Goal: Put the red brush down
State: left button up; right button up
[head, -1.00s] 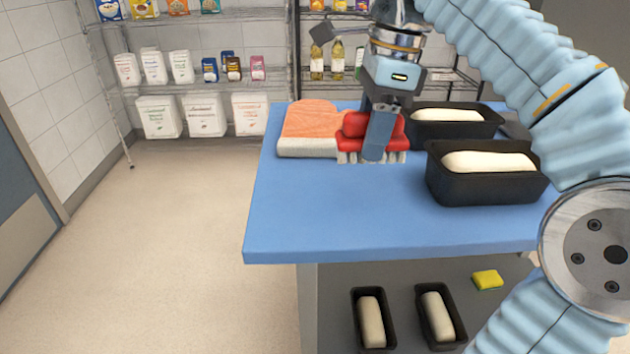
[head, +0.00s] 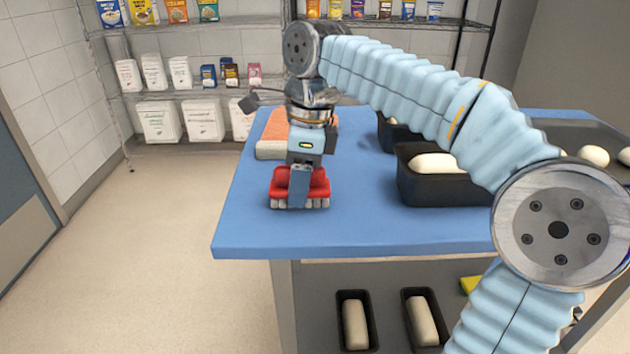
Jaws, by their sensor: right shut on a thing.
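The red brush (head: 318,184) has a red body and pale bristles pointing down. It is over the front left part of the blue table top (head: 350,228), with the bristles at or just above the surface; I cannot tell if they touch. My right gripper (head: 300,190) points down from above and is shut on the brush. One finger covers the middle of the brush. My left gripper is not in view.
A tray with dough balls (head: 575,140) is at the far right. The table's front left is clear.

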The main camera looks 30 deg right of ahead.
jog(key=shift+a+f, duration=0.1)
jog(key=shift+f, duration=0.05)
jog(key=o, duration=0.9)
jog(key=shift+f, duration=0.1)
jog(key=shift+o, duration=0.2)
